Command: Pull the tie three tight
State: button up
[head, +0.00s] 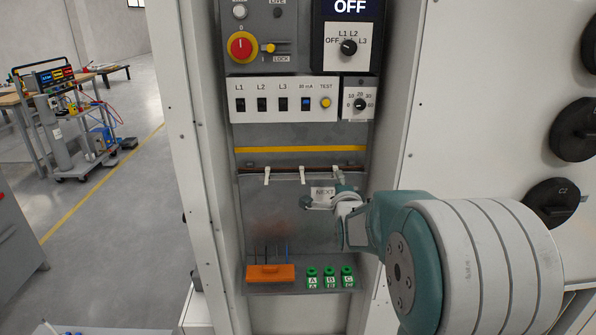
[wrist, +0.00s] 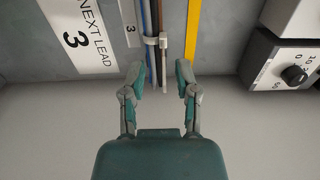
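Tie three is a pale band (wrist: 153,41) around the cables in the wrist view, beside a small plate marked 3 (wrist: 130,22). Its grey tail (wrist: 163,62) points down between my fingertips. The cable bundle (wrist: 156,14) shows brown and blue leads; in the head view the bundle (head: 285,170) runs across the cabinet's back panel. My gripper (wrist: 160,75) is open, one finger on each side of the tail, with gaps on both sides. In the head view my gripper (head: 334,200) is at the right end of the bundle and partly hides tie three. Two other white ties (head: 267,175) hang further left.
A NEXT LEAD 3 sign (wrist: 82,32) is close to my left finger in the wrist view. A yellow stripe (head: 300,149) and a breaker row (head: 282,100) are above the bundle. An orange block (head: 270,273) and green lettered pieces (head: 330,279) occupy the shelf below.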

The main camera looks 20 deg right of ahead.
jog(key=shift+r, duration=0.1)
jog(key=v, duration=0.6)
dwell(0.6)
jog(key=s+a+f+n+g+y, duration=0.1)
jog(key=s+a+n+g, duration=0.3)
jog(key=s+n, duration=0.3)
jog(key=s+a+f+n+g+y, duration=0.1)
jog(key=s+a+n+g+y, duration=0.1)
jog(key=s+a+n, duration=0.4)
jog(key=s+a+f+n+g+y, duration=0.1)
jog(key=s+a+n+g, duration=0.4)
jog(key=s, duration=0.9)
jog(key=n+y, duration=0.1)
jog(key=n, duration=0.1)
jog(key=shift+s+f+n+g, duration=0.3)
jog(key=shift+f+n, duration=0.05)
jog(key=shift+n, duration=0.05)
jog(key=shift+a, duration=0.1)
